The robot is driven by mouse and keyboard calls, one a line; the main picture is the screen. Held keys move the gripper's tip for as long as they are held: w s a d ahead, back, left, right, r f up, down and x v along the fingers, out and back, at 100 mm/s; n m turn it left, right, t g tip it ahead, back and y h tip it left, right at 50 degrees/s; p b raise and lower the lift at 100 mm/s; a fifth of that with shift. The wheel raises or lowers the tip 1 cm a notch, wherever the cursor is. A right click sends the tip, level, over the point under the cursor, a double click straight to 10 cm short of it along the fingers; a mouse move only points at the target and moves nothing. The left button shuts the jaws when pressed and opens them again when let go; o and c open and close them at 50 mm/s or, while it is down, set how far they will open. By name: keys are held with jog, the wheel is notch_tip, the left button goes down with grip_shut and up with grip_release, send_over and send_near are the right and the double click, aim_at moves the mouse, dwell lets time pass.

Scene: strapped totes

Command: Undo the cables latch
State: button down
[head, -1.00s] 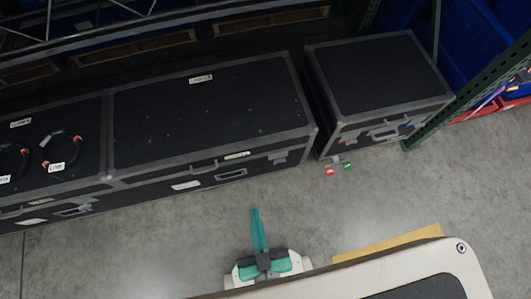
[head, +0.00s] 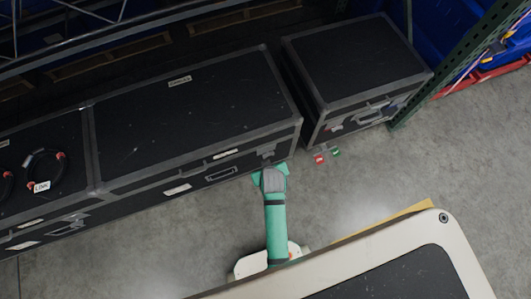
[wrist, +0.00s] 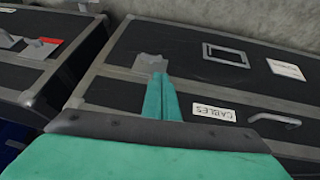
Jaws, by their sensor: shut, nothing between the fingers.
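The case labelled CABLES (wrist: 130,52) is black with grey metal edges. It fills the right of the wrist view, and I take it to be the long middle case (head: 190,120) in the head view. Its metal latch (wrist: 150,63) sits across the lid seam, near the case's corner. My gripper (wrist: 159,92) is shut and empty, its green fingertips at the latch's lower edge in the wrist view; I cannot tell whether they touch it. In the head view my gripper is at the right end of the case front, its fingertips hidden by my wrist.
A smaller black case (head: 355,70) stands to the right across a narrow gap. Another case with coiled cables (head: 45,170) is left. The floor in front is clear.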

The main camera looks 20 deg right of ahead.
jog(key=w+d+g+y, duration=0.1)
jog(key=w+d+g, duration=0.15)
jog(key=w, duration=0.35)
send_over(264, 155)
jog(key=s, duration=0.2)
jog(key=s+x, duration=0.1)
jog(key=x, duration=0.6)
jog(key=s+x, duration=0.1)
jog(key=x, duration=0.3)
jog(key=shift+s+f, duration=0.3)
jog(key=shift+f, duration=0.05)
jog(key=shift+d+f, duration=0.1)
jog(key=shift+f, duration=0.6)
jog(key=shift+w, duration=0.15)
